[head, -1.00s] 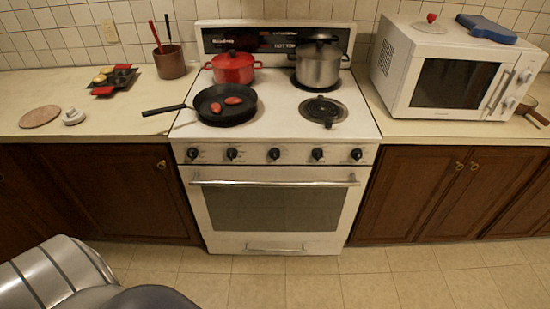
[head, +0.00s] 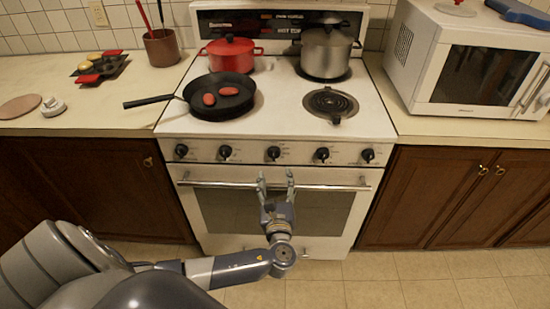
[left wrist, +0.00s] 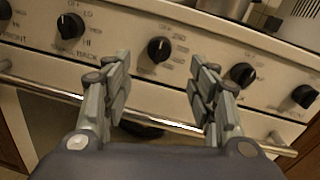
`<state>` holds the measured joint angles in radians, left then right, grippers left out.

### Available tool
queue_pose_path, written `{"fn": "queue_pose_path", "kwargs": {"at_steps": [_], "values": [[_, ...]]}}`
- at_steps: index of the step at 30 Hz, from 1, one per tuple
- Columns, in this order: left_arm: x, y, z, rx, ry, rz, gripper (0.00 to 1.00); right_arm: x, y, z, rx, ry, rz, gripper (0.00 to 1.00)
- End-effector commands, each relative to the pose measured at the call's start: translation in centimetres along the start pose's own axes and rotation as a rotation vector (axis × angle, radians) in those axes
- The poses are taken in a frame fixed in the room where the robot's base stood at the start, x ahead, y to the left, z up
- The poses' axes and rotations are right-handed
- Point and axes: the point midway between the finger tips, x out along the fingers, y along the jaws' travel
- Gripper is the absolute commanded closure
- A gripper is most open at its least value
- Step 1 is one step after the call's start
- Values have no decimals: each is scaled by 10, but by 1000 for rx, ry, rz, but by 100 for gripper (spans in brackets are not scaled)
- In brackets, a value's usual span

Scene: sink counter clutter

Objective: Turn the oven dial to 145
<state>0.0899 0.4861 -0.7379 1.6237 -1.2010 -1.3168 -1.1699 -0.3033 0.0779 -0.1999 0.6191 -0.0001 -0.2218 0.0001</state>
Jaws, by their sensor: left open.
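The white oven (head: 330,225) has a front panel with a row of several black dials. The middle dial (head: 273,153) also shows in the left wrist view (left wrist: 159,49), between and beyond my fingertips, with its pointer and small printed marks around it. The marks are too small to read. My left gripper (head: 276,178) is open and empty in front of the oven handle (head: 330,187), just below the middle dial and apart from it. In the left wrist view my left gripper (left wrist: 162,70) has its two fingers spread wide. My right gripper is not in view.
A black pan (head: 222,98) with two red items, a red pot (head: 231,57) and a steel pot (head: 327,53) stand on the stove. Other dials sit either side, one at left (left wrist: 70,26) and one at right (left wrist: 243,74). A microwave (head: 465,65) stands on the right counter.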

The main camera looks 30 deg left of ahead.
Motion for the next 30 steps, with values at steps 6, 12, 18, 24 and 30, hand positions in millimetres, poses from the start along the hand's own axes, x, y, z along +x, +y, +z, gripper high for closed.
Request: {"fn": "queue_pose_path", "kwargs": {"at_steps": [6,12,18,24,30], "values": [[44,0,3,-1,-4,3,47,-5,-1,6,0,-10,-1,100],[76,0,1,-2,-1,2,47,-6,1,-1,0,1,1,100],[91,1,-1,-2,3,2,47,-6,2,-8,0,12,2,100],[93,1,-1,-3,4,2,47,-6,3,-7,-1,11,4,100],[92,1,-1,-3,4,1,72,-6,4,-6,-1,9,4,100]]}}
